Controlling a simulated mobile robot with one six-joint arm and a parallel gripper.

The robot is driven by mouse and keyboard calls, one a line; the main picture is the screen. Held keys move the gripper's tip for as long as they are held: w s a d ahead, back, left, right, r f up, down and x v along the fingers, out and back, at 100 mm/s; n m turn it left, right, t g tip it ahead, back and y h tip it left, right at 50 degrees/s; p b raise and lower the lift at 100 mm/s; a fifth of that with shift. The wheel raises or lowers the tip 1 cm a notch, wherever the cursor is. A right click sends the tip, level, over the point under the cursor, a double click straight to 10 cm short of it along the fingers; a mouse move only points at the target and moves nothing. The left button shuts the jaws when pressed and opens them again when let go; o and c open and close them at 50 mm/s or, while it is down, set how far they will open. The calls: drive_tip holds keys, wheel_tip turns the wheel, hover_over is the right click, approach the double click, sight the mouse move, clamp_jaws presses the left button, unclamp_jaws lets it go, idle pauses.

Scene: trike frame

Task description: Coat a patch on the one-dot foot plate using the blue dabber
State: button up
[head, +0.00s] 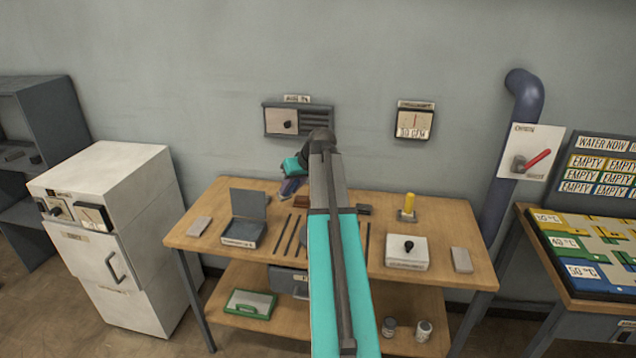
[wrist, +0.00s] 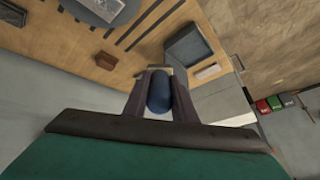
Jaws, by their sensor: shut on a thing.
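My gripper (head: 290,187) is above the back left of the wooden workbench, partly behind my own arm. In the wrist view its fingers (wrist: 160,95) are shut on the blue dabber (wrist: 159,92), which shows as a dark blue rounded body between them. The dabber's tip is hidden, and it appears clear of the bench. I cannot make out a one-dot mark on any plate, so I cannot tell which thing is the foot plate. My arm covers the middle of the bench.
An open hinged box (head: 239,233) and a grey pad (head: 199,226) are on the bench's left. A yellow dabber (head: 409,202) stands in a holder at right, near a white box with a black knob (head: 406,253) and another pad (head: 461,260). Dark strips (head: 284,233) lie mid-bench.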

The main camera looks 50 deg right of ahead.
drive_tip(key=s+d, duration=0.4)
drive_tip(key=d, duration=0.4)
drive_tip(key=shift+s+d+m, duration=0.15)
drive_tip(key=shift+s+m, duration=0.1)
drive_tip(key=shift+m, duration=0.15)
drive_tip(key=shift+f+b, duration=1.15)
drive_tip(key=shift+f, duration=1.3)
